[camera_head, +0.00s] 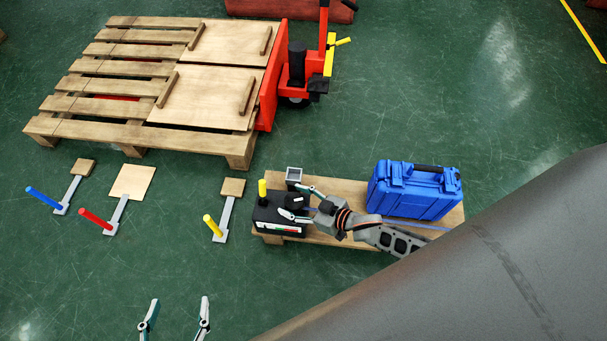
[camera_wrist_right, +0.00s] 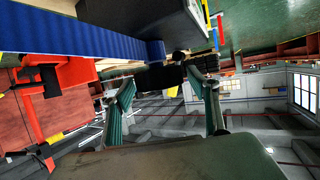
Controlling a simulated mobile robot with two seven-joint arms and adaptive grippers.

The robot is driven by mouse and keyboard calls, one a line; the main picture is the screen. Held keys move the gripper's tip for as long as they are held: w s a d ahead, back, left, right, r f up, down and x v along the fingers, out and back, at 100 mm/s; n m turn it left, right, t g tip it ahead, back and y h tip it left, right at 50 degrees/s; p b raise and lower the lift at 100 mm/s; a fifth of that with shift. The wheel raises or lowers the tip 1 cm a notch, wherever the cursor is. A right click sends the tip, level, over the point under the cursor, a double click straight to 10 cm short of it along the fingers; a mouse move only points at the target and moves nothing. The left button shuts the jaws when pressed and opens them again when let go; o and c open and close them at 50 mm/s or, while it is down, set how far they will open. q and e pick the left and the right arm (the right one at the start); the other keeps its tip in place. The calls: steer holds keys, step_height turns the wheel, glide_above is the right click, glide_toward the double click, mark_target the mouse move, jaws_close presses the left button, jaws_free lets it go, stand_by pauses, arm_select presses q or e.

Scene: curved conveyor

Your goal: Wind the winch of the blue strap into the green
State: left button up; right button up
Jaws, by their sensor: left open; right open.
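The winch (camera_head: 268,214) is a black box at the left end of a low wooden board. A coloured gauge strip (camera_head: 279,228) with green and red runs along its front; its reading is too small to tell. The blue strap (camera_head: 408,224) runs along the board towards the winch; it also crosses the right wrist view (camera_wrist_right: 75,38). A black knob (camera_head: 293,201) sits on the winch's right side. My right gripper (camera_head: 296,203) is open with its fingers on either side of the knob; contact is unclear. My left gripper (camera_head: 176,322) is open and empty at the bottom.
A blue case (camera_head: 414,190) stands on the wooden board (camera_head: 345,188). A yellow handle (camera_head: 262,188) rises by the winch. A pallet (camera_head: 130,131) with a red pallet jack (camera_head: 300,68) lies behind.

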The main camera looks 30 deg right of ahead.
steer(key=v, duration=1.1)
steer(key=shift+s+d+r, duration=0.15)
steer(key=shift+s+r, duration=0.05)
steer(key=shift+s, duration=0.1)
